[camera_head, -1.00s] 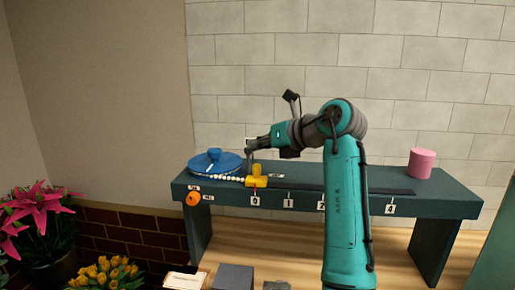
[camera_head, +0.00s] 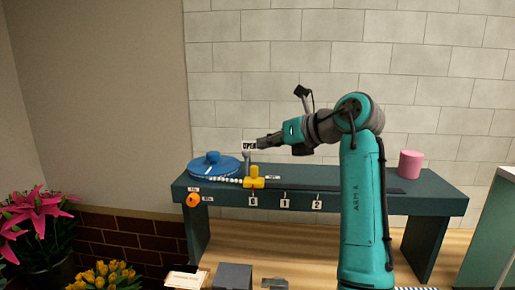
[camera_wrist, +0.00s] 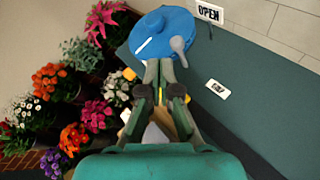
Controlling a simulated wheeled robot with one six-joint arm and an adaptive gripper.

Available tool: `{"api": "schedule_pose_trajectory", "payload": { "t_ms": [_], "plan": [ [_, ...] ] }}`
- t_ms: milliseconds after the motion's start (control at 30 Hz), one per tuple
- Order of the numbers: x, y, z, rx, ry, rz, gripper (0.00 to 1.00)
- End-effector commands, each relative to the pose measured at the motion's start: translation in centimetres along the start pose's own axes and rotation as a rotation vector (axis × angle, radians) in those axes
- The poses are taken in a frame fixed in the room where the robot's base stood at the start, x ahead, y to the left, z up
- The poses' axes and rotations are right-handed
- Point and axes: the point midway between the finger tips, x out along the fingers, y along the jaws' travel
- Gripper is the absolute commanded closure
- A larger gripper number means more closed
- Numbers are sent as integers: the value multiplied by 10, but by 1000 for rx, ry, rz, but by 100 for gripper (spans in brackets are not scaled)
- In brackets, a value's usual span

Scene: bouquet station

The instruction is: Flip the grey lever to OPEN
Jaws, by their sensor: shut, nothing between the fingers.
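The grey lever (camera_head: 247,158) stands roughly upright on the bench beside the blue round lid, behind the yellow block. Its rounded head shows in the wrist view (camera_wrist: 178,45), just beyond my fingertips. A white OPEN sign (camera_head: 249,145) shows above the lever in the head view and at the top of the wrist view (camera_wrist: 210,12). My gripper (camera_head: 262,143) is shut and empty, a little right of the lever and above the bench. In the wrist view its closed fingers (camera_wrist: 159,68) point towards the blue lid. I cannot tell whether they touch the lever.
The blue round lid (camera_head: 213,160) lies at the bench's left end. A yellow block (camera_head: 254,182) sits at mark 0 of a dark track. An orange knob (camera_head: 193,200) is on the front edge. A pink cylinder (camera_head: 410,164) stands right. Potted flowers (camera_head: 42,205) stand lower left.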

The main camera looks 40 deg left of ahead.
Motion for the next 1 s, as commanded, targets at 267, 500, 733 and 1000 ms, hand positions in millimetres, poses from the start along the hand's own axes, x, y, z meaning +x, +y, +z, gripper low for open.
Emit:
{"api": "schedule_pose_trajectory", "payload": {
  "t_ms": [267, 500, 733, 1000],
  "plan": [
    [-42, 16, 17, 0, 0, -2, 100],
    [-66, 26, 27, 2, 2, 0, 100],
    [-71, 28, 29, 2, 2, 0, 100],
    [-71, 28, 29, 2, 2, 0, 100]
  ]
}}
